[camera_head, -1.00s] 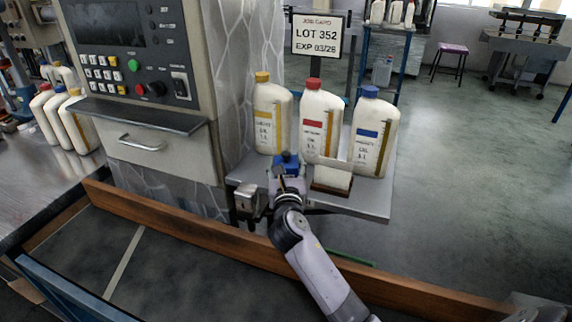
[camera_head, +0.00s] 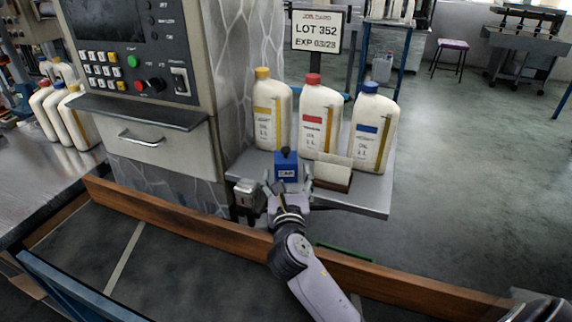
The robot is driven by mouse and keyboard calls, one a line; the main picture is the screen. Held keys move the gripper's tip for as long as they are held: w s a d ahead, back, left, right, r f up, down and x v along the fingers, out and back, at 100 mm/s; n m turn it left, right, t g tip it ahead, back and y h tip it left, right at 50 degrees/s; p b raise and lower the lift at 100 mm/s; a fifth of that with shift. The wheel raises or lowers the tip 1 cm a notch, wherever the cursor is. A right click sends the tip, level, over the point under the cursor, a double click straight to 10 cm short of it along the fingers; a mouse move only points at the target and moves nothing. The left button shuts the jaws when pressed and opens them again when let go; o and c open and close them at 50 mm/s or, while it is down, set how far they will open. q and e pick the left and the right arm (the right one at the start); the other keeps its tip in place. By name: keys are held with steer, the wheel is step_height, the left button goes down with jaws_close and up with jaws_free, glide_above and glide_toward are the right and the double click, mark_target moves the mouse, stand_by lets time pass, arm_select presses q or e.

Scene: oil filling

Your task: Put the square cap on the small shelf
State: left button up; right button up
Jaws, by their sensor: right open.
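The square cap (camera_head: 287,172) is a blue block with a dark knob on top. It stands upright on the near left part of the small grey metal shelf (camera_head: 372,201), in front of the bottles. My right gripper (camera_head: 287,187) is open just on the near side of the cap, its two fingers spread to the left and right. Nothing is between its fingers that I can make out. My left gripper is not in view.
Three oil bottles with yellow (camera_head: 271,115), red (camera_head: 319,118) and blue (camera_head: 374,133) caps stand behind on the shelf. A card holder (camera_head: 332,173) is right of the square cap and a metal fitting (camera_head: 247,194) left. A wooden rail (camera_head: 180,222) runs in front.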

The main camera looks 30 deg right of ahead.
steer(key=v, duration=0.4)
steer(key=shift+s+a, duration=0.25)
steer(key=shift+s, duration=0.1)
stand_by(1.1)
